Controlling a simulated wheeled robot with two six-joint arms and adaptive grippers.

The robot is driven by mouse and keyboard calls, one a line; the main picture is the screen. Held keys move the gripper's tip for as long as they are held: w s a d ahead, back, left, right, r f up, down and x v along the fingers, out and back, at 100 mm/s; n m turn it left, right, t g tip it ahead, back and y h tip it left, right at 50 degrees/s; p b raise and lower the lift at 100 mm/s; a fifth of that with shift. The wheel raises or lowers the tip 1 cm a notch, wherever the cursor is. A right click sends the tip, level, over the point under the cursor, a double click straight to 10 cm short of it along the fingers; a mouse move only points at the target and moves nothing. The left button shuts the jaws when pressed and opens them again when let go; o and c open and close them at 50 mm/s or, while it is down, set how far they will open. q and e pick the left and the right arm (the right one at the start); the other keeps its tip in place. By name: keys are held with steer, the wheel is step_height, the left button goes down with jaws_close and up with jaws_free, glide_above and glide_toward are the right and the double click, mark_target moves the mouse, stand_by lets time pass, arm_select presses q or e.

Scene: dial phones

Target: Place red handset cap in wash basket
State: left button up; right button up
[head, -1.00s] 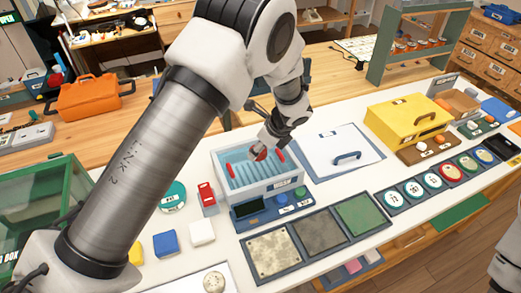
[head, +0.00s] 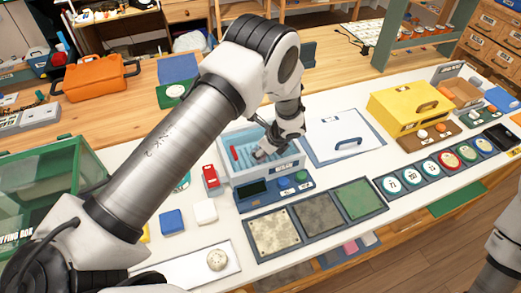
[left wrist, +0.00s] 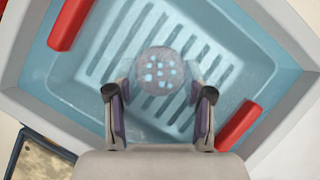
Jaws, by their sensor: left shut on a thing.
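The wash basket (head: 240,173) is a pale box with a light blue slatted inside and red side grips. In the left wrist view the basket's slatted floor (left wrist: 110,45) fills the picture. My left gripper (head: 261,154) reaches down into the basket. In the left wrist view its fingers (left wrist: 158,92) flank a round, perforated handset cap (left wrist: 158,72), which looks greyish with pale blue holes, its red not evident. The cap is held over the slats; whether it touches them I cannot tell. In the head view the cap is hidden by the gripper. My right gripper is out of view.
Three square pads (head: 320,228) lie in front. A yellow box (head: 405,105) stands farther right.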

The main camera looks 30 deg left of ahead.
arm_select(q)
steer(key=shift+f, duration=0.25)
steer(key=o, duration=1.1)
steer(key=shift+w, duration=0.1)
steer(key=shift+r, duration=0.15)
steer(key=shift+r, duration=0.2)
steer(key=b+v, duration=0.2)
steer(key=v, duration=0.9)
steer(key=shift+d+r, duration=0.2)
steer(key=shift+r, duration=0.1)
